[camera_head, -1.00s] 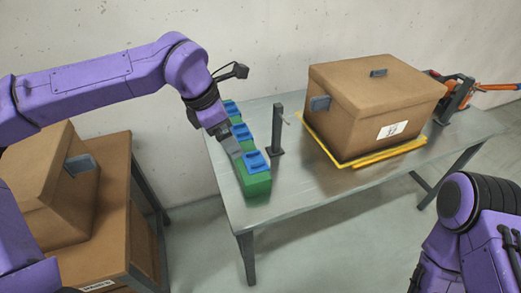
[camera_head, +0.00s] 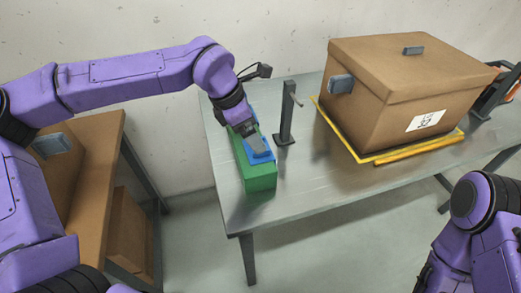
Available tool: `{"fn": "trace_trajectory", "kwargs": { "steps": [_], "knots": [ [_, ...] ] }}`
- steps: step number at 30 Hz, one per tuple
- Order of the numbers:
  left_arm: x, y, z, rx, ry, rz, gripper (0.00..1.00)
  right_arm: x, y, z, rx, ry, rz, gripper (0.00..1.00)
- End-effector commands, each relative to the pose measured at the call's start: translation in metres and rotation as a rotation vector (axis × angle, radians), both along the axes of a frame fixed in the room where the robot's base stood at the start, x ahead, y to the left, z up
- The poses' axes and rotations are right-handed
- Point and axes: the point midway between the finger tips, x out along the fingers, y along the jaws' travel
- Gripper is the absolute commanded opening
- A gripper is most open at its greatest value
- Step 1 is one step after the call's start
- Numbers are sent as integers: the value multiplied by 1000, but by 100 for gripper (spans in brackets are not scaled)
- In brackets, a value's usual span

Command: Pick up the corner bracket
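A green block (camera_head: 260,181) stands on the left end of the metal table. A blue piece (camera_head: 263,158), which may be the corner bracket, sits on top of its near end. My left gripper (camera_head: 257,148) points down over the green block, right at the blue piece, and covers much of the block's top. I cannot tell whether its fingers touch the piece or how far apart they are. The other blue pieces on the block are mostly hidden behind the gripper. My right arm shows at the lower right; its gripper is not in view.
A dark upright post (camera_head: 287,115) stands on the table (camera_head: 310,178) just right of the block. A large closed brown box (camera_head: 390,95) rests on a yellow frame (camera_head: 420,150). Another brown box stands on a wooden stand (camera_head: 95,170) at the left. The table's near edge is clear.

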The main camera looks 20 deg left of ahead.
Motion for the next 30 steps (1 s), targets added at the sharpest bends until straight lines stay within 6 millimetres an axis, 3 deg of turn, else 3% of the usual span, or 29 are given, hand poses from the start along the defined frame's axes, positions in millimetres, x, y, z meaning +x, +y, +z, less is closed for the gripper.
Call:
{"fn": "trace_trajectory", "kwargs": {
  "steps": [6,15,17,21,30],
  "knots": [
    [12,-6,-37,2,5,2,89,0,0,1,0,0,0,43],
    [15,-9,-46,1,1,3,89,0,0,1,0,0,0,43],
    [15,-9,-46,2,1,3,73,0,0,1,0,0,0,43],
    [15,-9,-46,2,1,3,28,0,0,1,0,0,0,43],
    [15,-9,-44,1,1,3,28,0,0,1,0,0,0,43]
  ]
}}
